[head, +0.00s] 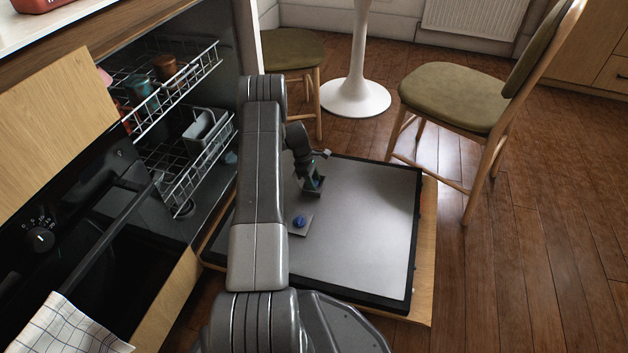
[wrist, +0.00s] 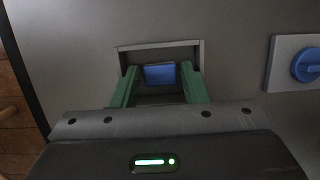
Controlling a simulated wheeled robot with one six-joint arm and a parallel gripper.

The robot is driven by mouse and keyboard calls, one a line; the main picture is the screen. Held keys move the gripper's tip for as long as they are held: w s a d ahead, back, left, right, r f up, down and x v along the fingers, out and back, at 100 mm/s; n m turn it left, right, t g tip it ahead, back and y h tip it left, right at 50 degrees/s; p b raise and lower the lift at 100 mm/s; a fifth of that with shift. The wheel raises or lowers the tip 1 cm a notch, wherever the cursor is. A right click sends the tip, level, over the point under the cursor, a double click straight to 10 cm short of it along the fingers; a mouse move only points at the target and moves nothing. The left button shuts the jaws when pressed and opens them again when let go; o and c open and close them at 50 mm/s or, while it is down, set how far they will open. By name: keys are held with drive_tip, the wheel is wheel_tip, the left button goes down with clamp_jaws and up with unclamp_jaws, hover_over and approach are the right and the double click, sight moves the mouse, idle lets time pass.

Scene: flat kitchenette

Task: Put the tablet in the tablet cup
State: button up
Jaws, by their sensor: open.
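The tablet is a small blue block (wrist: 159,74) in the wrist view. It sits within the outline of the tablet cup (wrist: 156,46), a rectangular grey-rimmed recess in the inside of the lowered dishwasher door. My gripper (wrist: 159,69) is open, with one green finger on each side of the tablet and a narrow gap showing at each side. The fingertips reach into the cup's outline. In the head view my gripper (head: 313,184) points down at the cup (head: 313,194), and the tablet cannot be made out there. How deep the tablet rests is hard to tell.
A round blue cap (head: 299,222) on a light plate lies beside the cup. The open dishwasher door (head: 370,220) is otherwise bare. Pulled-out racks (head: 185,165) with dishes stand at the left. Chairs (head: 455,97) stand beyond the door.

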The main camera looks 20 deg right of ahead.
drive_tip(key=p+v, duration=0.4)
drive_tip(key=v, duration=0.9)
drive_tip(key=shift+p, duration=0.4)
drive_tip(key=shift+d, duration=0.1)
drive_tip(key=b+x, duration=0.5)
drive_tip(key=x, duration=0.8)
drive_tip(key=shift+f, duration=0.15)
drive_tip(key=shift+r+p, duration=0.3)
drive_tip(key=shift+r, duration=0.05)
drive_tip(key=shift+a, duration=0.2)
